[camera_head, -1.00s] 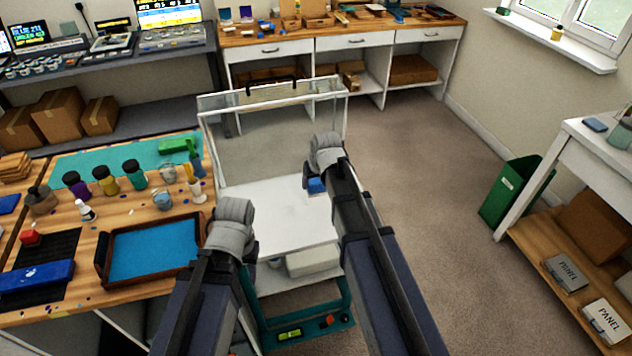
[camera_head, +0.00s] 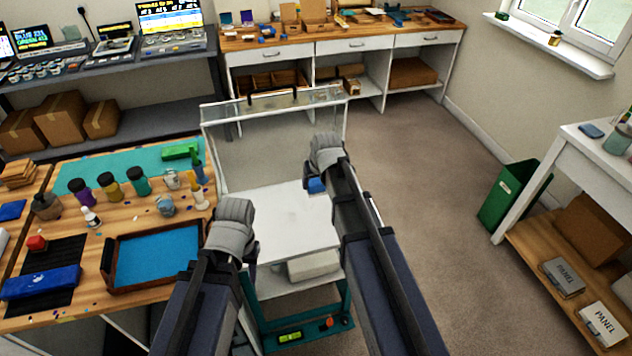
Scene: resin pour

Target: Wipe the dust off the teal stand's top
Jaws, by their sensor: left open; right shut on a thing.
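A teal frame (camera_head: 262,337) shows low in the middle, with a green-yellow level (camera_head: 289,337) and an orange knob on its lower bar. Its upper part is hidden, and I cannot make out dust on it. Above it is a white surface (camera_head: 292,222) inside a clear-walled enclosure. My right gripper (camera_head: 312,182) is shut on a small blue block or pad (camera_head: 316,186), held over the right side of the white surface. My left gripper (camera_head: 240,240) is open at the enclosure's left front; its fingertips are mostly hidden.
The enclosure's clear wall (camera_head: 270,150) rises behind the white surface. At left, a wooden bench holds a blue-lined tray (camera_head: 158,255), several bottles (camera_head: 108,186) and a blue case (camera_head: 40,282). A green bin (camera_head: 510,195) stands at right. The floor between is clear.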

